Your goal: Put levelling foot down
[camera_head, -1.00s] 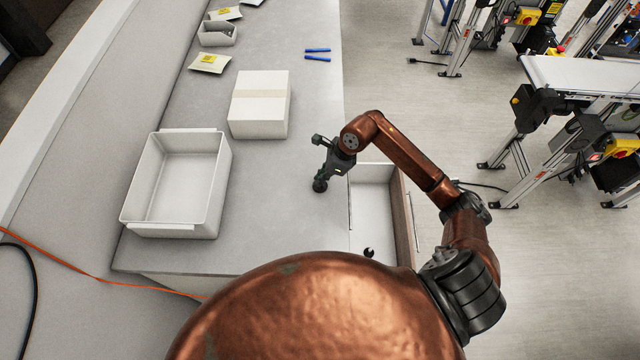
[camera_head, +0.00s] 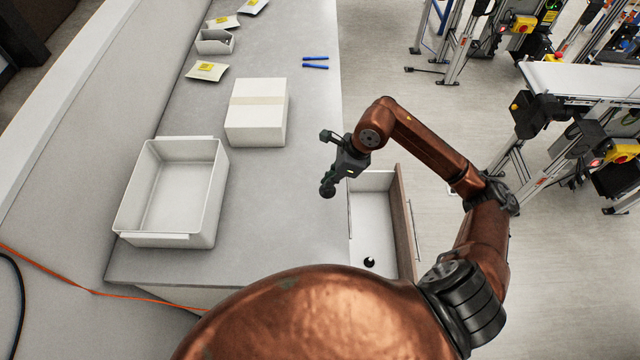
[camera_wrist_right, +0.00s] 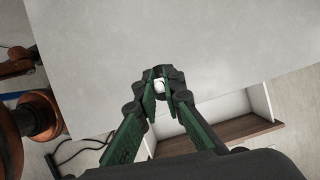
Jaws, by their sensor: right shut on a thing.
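My right gripper (camera_head: 328,184) is over the grey worktop near its right edge, pointing down. In the right wrist view, its green-sided fingers (camera_wrist_right: 160,88) are closed around the levelling foot, and a small pale part of the foot (camera_wrist_right: 159,86) shows between the fingertips. The rest of the foot is hidden by the fingers; in the head view I cannot separate it from the dark fingertips. The grey worktop (camera_head: 285,200) below looks bare. I cannot tell the exact height of the foot above it. My left gripper is not in view.
An open drawer (camera_head: 372,225) beside the worktop holds a small dark part (camera_head: 369,262). A white bin (camera_head: 127,218) and closed carton (camera_head: 257,112) stand to the left. Blue-handled pliers (camera_head: 315,62), yellow-labelled packets (camera_head: 207,71) and a small tray (camera_head: 214,43) lie farther back.

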